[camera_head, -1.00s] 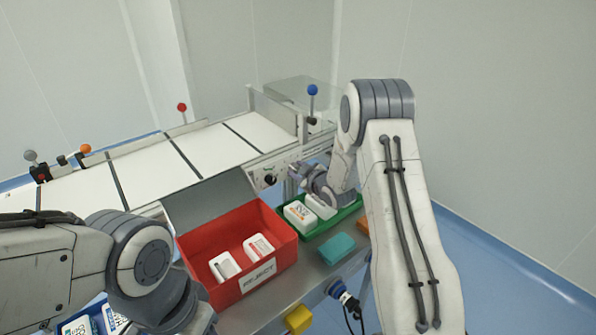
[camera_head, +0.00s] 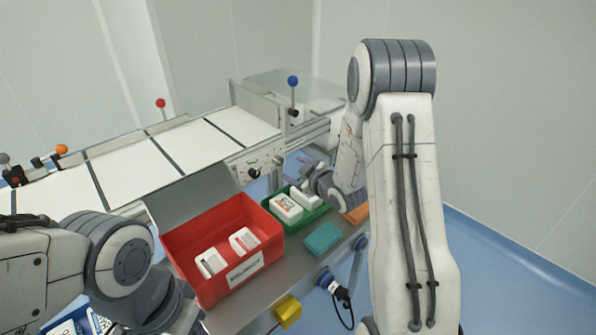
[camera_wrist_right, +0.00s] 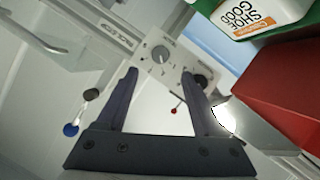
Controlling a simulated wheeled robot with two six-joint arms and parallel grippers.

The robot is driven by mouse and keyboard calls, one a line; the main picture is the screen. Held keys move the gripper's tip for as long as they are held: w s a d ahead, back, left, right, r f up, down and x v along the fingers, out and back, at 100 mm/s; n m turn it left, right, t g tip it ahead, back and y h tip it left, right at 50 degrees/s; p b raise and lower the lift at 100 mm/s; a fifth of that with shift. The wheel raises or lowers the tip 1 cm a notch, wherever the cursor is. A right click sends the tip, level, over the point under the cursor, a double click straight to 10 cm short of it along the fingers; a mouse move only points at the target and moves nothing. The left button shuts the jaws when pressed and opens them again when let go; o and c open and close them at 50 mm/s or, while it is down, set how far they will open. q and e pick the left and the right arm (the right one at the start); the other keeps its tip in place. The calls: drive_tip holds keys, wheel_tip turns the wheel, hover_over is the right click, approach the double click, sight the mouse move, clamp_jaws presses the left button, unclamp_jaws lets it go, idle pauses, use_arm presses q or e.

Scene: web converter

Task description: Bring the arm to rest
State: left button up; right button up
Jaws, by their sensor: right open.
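My right gripper (camera_head: 306,165) hangs at the far side of the bench, right of the green tray (camera_head: 312,220), and its wrist hides part of it. In the right wrist view, its two dark fingers (camera_wrist_right: 159,78) stand apart with nothing between them. The white control panel with knobs (camera_wrist_right: 165,62) shows beyond the fingers. My left arm comes in at the lower left, ending in a grey wrist; its gripper fingers are not visible.
A red reject bin (camera_head: 208,283) with its lid raised holds two white boxes. The green tray holds white boxes. A teal block (camera_head: 323,239), an orange item (camera_head: 356,214) and a yellow block (camera_head: 288,311) are nearby. A white conveyor (camera_head: 120,176) with ball-topped levers runs behind.

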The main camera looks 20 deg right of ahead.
drive_tip(key=shift+s+d+r, duration=0.1)
drive_tip(key=shift+s+r, duration=0.15)
drive_tip(key=shift+s, duration=0.45)
drive_tip(key=s+a+r+g+p, duration=0.3)
drive_tip(key=s+a+r, duration=0.15)
drive_tip(key=a, duration=0.35)
drive_tip(key=s+a+r+g+p, duration=0.4)
drive_tip(key=s+a, duration=0.2)
drive_tip(key=a, duration=0.2)
drive_tip(key=s+a+r+g+p, duration=0.2)
drive_tip(key=s+r+g, duration=0.1)
drive_tip(key=s, duration=0.9)
drive_tip(key=s+a+r+g+h+p, duration=0.1)
drive_tip(key=s+a+r+g+p, duration=0.1)
drive_tip(key=s, duration=1.1)
wheel_tip(320, 180, up, 2)
drive_tip(key=shift+s+a+r+m+g, duration=0.1)
drive_tip(key=shift+s+a+m+g, duration=0.25)
drive_tip(key=shift+a+g, duration=0.55)
